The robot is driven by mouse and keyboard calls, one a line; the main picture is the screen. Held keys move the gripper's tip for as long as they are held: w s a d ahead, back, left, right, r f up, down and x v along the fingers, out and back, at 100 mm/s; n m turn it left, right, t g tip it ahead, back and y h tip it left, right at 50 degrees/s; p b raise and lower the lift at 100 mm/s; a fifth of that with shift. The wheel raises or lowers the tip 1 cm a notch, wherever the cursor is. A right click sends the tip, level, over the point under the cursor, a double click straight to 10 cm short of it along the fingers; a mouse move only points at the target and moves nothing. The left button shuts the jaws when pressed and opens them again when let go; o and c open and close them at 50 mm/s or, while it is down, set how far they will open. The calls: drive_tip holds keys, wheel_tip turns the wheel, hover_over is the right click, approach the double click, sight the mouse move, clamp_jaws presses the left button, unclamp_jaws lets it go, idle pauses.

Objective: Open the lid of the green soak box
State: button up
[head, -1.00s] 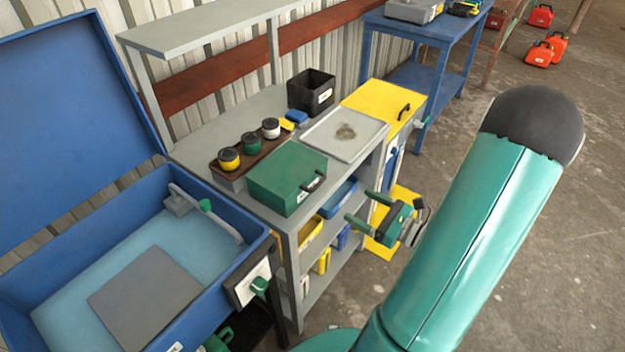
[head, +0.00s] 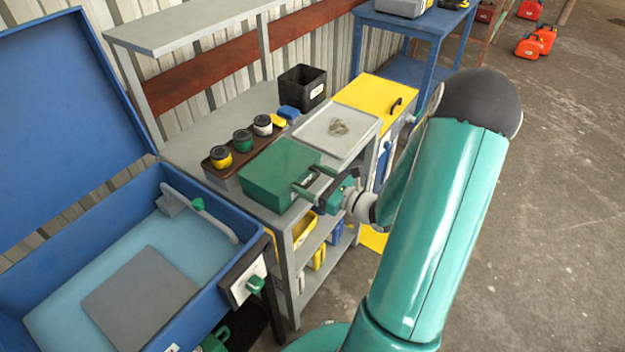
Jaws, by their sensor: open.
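The green soak box (head: 278,172) sits on the grey bench with its flat lid shut. Its dark handle is on the front right side, mostly hidden by my gripper. My gripper (head: 308,182) is open, with its two fingers pointing left at the box's front edge, around or just beside the handle. I cannot tell whether the fingers touch the handle.
A grey tray (head: 337,131) lies right behind the box. A dark rack with several jars (head: 243,140) stands at its left. A blue parts washer (head: 229,303) with a raised lid is at the left. A yellow cabinet (head: 372,96) adjoins the bench.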

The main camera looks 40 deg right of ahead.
drive_tip(key=c, duration=1)
drive_tip(key=shift+d+r, duration=0.1)
drive_tip(key=shift+r, duration=0.05)
